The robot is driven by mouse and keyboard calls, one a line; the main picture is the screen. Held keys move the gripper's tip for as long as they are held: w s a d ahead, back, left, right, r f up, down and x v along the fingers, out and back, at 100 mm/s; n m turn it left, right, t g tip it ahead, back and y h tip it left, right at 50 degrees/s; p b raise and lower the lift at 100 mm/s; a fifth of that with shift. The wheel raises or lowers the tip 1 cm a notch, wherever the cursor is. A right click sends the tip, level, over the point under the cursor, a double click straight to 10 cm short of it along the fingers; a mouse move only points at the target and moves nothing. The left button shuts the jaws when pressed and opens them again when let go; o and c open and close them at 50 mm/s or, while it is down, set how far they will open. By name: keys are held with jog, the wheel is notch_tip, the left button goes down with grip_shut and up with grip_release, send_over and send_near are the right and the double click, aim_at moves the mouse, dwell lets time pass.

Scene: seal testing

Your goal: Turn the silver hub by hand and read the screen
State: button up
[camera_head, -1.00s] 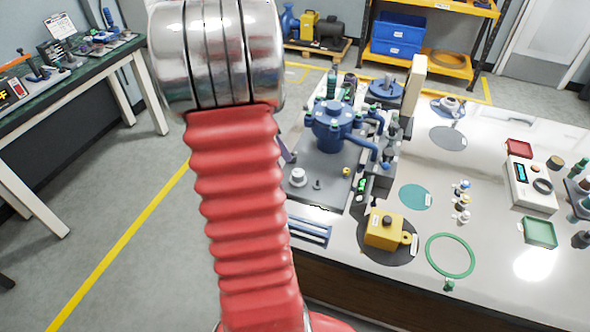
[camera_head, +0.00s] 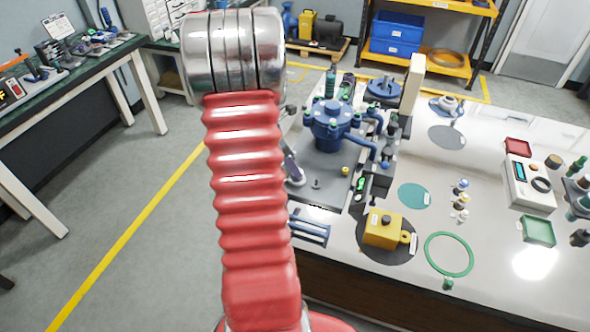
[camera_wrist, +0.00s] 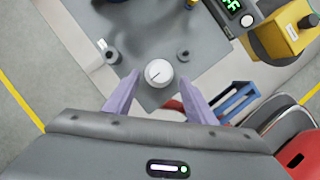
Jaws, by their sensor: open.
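The silver hub (camera_wrist: 158,73), a round pale knob with a dark pointer line, stands upright on a grey plate (camera_wrist: 187,52) in the wrist view. My gripper (camera_wrist: 159,80) is open, its two lilac fingers on either side of the hub with gaps visible. Whether the fingertips are level with the hub is unclear. In the head view a finger (camera_head: 291,167) partly covers the hub (camera_head: 298,181). A small black screen (camera_wrist: 232,5) with green characters is cut off by the wrist view's top edge; it also shows in the head view (camera_head: 361,185), too small to read.
Two short grey posts, left (camera_wrist: 112,56) and right (camera_wrist: 183,54), flank the hub. A blue flanged vessel (camera_head: 331,122) stands behind it. A yellow box (camera_head: 383,229) and blue bars (camera_head: 310,228) lie nearby. A white instrument (camera_head: 530,184) is farther right.

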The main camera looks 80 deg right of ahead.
jog(key=shift+x, duration=2.05)
jog(key=c, duration=1)
